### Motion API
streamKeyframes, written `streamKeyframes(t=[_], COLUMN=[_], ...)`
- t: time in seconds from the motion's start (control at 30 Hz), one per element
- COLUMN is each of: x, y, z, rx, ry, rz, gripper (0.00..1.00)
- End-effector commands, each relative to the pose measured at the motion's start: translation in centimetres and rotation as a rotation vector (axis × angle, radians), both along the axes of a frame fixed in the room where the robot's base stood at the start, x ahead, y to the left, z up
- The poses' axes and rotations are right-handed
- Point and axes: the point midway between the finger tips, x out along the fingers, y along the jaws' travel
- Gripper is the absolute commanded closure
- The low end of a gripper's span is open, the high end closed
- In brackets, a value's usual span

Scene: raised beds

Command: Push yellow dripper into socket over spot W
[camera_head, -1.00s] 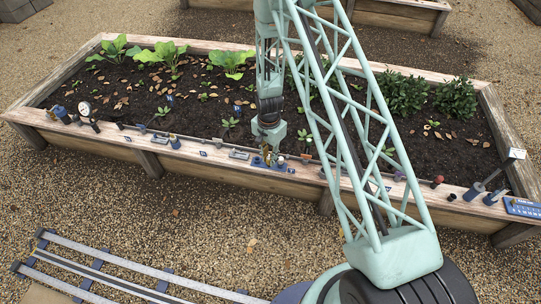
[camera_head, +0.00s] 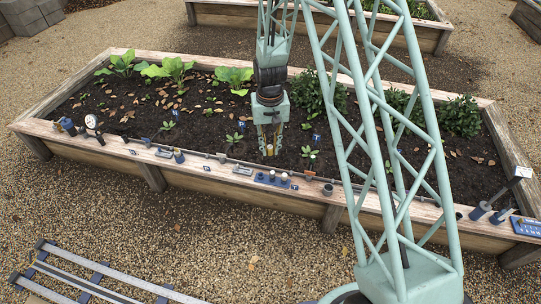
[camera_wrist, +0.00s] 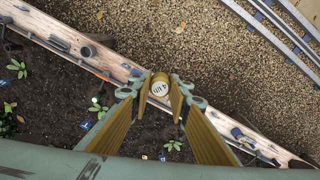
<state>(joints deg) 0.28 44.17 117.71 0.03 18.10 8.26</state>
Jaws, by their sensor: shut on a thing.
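My gripper (camera_head: 269,140) hangs over the soil just behind the front board of the bed, fingers pointing down. It is shut on the yellow dripper (camera_wrist: 160,88), whose pale round end with dark print shows between the fingertips in the wrist view. In the head view only a small yellow bit of the dripper (camera_head: 270,150) shows below the fingers. Small blue spot markers stand in the soil, one left of the gripper (camera_head: 241,126) and one right of it (camera_head: 316,138). Their letters are too small to read, so I cannot tell which is W. I cannot make out the socket.
A blue holder (camera_head: 260,180) with several small upright parts sits on the front board (camera_head: 210,172). A grey cup (camera_head: 327,190) stands right of it, and a pressure gauge (camera_head: 91,121) stands at left. Seedlings and leafy plants (camera_head: 234,76) grow around the gripper.

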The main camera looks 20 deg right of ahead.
Motion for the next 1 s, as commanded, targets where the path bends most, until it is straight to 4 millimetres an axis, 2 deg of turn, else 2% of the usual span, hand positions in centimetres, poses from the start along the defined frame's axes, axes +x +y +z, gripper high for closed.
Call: streamKeyframes(t=[0.1, 0.3, 1.0], x=[-0.4, -0.8, -0.9], y=[0.2, 0.3, 0.3], z=[1.7, 3.1, 3.3], rx=[0.0, 0.0, 0.0], ry=[0.0, 0.001, 0.001], rz=[0.07, 0.138, 0.15], gripper=[0.9, 0.9, 0.9])
